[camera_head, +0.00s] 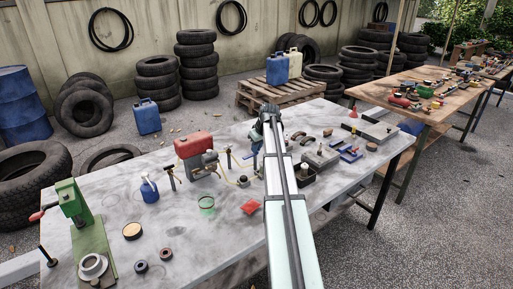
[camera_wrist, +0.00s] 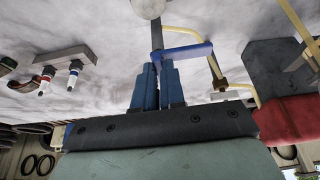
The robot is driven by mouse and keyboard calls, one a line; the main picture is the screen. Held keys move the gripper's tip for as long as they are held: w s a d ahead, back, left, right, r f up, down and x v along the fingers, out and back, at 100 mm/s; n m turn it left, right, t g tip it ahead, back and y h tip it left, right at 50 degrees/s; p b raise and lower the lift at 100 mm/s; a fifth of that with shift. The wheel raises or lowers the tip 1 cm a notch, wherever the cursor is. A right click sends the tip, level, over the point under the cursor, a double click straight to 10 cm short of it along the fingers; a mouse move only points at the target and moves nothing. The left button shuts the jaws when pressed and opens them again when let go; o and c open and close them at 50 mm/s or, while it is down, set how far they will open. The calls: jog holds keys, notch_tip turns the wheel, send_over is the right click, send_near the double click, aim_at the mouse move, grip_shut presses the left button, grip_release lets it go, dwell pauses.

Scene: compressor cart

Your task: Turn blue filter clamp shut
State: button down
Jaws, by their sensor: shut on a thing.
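The blue clamp lever (camera_wrist: 190,50) lies across the upper middle of the wrist view, joined near a dark upright post (camera_wrist: 157,38). My gripper (camera_wrist: 157,72) has its two blue fingers close together at the lever's near end, with a narrow gap between them. They are shut on the lever, though the exact contact is partly hidden. In the head view my arm covers most of the clamp and the fingertips.
A yellow pipe (camera_wrist: 205,45) runs close beside the lever. The red compressor tank (camera_head: 193,145) stands left of my arm on the table (camera_head: 165,210). Several small parts lie to the right.

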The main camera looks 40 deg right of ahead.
jog(key=n, duration=0.1)
jog(key=n+y, duration=0.1)
jog(key=n, duration=0.2)
jog(key=shift+w+d+n+y, duration=0.1)
jog(key=shift+d+n+y, duration=0.2)
jog(key=shift+n+y, duration=0.1)
jog(key=n, duration=0.2)
jog(key=n+g+y, duration=0.1)
jog(key=n, duration=0.1)
jog(key=shift+w+d+y, duration=0.15)
jog(key=shift+y, duration=0.15)
jog(key=shift+w+d+n+g+y, duration=0.15)
jog(key=shift+n+g, duration=0.4)
jog(key=shift+n, duration=0.9)
jog(key=shift+a+n+g+y, duration=0.15)
jog(key=shift+n+g, duration=0.45)
jog(key=shift+n, duration=0.9)
jog(key=shift+w+d+n+g+y, duration=0.15)
jog(key=shift+n+g, duration=0.4)
jog(key=shift+n, duration=0.9)
jog(key=c, duration=1.2)
grip_release()
